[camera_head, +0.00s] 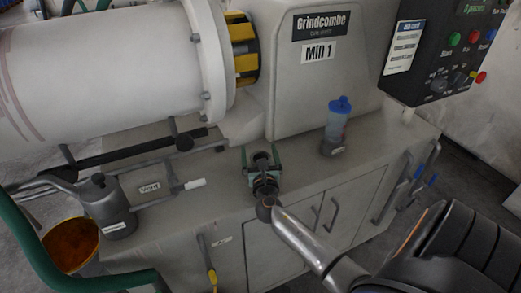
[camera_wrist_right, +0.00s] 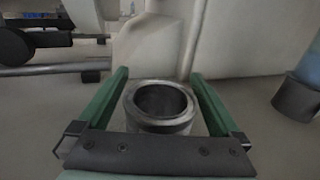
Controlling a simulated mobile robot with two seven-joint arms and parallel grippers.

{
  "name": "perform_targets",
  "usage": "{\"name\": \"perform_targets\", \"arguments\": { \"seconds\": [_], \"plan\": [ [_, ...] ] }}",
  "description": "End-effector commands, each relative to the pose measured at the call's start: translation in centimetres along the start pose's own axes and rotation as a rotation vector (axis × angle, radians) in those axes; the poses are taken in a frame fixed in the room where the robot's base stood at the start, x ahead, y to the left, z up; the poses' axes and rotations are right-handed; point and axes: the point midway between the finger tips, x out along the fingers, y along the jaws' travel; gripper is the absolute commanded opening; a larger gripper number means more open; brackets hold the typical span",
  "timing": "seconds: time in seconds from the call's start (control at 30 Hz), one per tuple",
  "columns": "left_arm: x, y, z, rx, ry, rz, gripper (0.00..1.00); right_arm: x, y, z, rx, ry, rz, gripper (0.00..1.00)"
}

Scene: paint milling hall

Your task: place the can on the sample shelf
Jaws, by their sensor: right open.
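In the right wrist view an open, round grey metal can (camera_wrist_right: 158,122) stands on the pale surface between the green fingers of my right gripper (camera_wrist_right: 160,90). A gap shows between the can and each finger. In the head view my right gripper (camera_head: 261,154) is low over the front part of the mill's bench top, pointing away from me with its fingers apart. There the gripper largely hides the can. I cannot make out a sample shelf in either view. My left gripper does not show.
A blue-lidded bottle (camera_head: 338,125) stands right of my right gripper. A grey labelled jug (camera_head: 108,207) stands at the left, near an orange-filled bucket (camera_head: 71,245). The mill drum (camera_head: 100,65) overhangs the back left.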

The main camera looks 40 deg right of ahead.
Motion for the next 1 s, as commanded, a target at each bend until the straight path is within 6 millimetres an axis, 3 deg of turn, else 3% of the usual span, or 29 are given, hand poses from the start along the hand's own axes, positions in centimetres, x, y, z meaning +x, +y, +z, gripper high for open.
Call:
{"name": "perform_targets", "arguments": {
  "seconds": [0.1, 0.9, 1.0],
  "plan": [
    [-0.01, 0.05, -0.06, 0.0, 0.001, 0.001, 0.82, -0.03, 0.0, 0.01, 0.0, 0.0, 0.0, 0.98],
    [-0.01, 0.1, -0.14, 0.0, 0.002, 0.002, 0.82, -0.07, 0.02, 0.0, 0.0, 0.0, 0.0, 0.09],
    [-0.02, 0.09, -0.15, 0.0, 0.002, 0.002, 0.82, -0.07, 0.02, 0.02, 0.0, 0.0, 0.0, 0.09]
  ]
}}
